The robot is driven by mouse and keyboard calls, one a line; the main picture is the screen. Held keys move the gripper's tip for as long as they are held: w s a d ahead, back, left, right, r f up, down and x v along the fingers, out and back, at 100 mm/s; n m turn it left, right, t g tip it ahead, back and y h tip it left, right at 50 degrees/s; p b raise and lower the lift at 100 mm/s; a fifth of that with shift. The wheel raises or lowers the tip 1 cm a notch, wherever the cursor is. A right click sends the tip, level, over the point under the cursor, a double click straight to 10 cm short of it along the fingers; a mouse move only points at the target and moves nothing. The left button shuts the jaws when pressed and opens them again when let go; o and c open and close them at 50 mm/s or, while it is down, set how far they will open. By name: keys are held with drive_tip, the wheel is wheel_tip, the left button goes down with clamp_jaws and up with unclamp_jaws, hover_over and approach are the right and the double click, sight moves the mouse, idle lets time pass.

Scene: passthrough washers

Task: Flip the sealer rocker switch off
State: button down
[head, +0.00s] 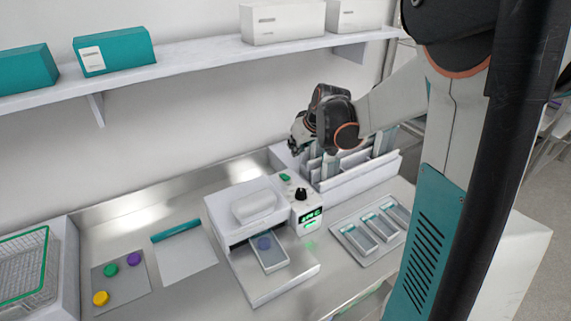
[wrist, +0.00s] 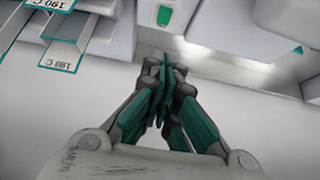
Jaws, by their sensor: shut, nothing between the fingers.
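The sealer (head: 222,207) is a white machine on the steel counter, with a control panel at its right. The green rocker switch (head: 285,178) sits at the top of that panel, above a black knob (head: 301,194) and a lit green display (head: 311,215). In the wrist view, a green switch in a white surround (wrist: 164,15) shows at the top, just beyond my fingertips. My gripper (head: 294,147) is above and behind the panel, apart from the switch in the head view. In the wrist view my gripper (wrist: 162,62) has its fingers together and empty. Which way the rocker is tilted is unclear.
A white rack (head: 350,178) with upright pouches stands right of the panel, close to my arm. A tray (head: 370,228) with several slots lies in front of it. A shelf (head: 190,68) with boxes runs above. Coloured discs (head: 134,258) lie at the left.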

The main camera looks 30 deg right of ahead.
drive_tip(key=shift+f, duration=0.1)
drive_tip(key=b, duration=0.2)
hover_over(283, 175)
drive_tip(key=s, duration=0.2)
wheel_tip(283, 175, down, 8)
drive_tip(key=shift+s+r, duration=0.1)
drive_tip(key=shift+s, duration=0.05)
wheel_tip(283, 175, down, 3)
drive_tip(key=shift+r, duration=0.15)
drive_tip(key=shift+s+f, duration=0.25)
drive_tip(key=shift+f, duration=0.6)
drive_tip(key=shift+f+b, duration=0.1)
drive_tip(key=shift+b, duration=0.25)
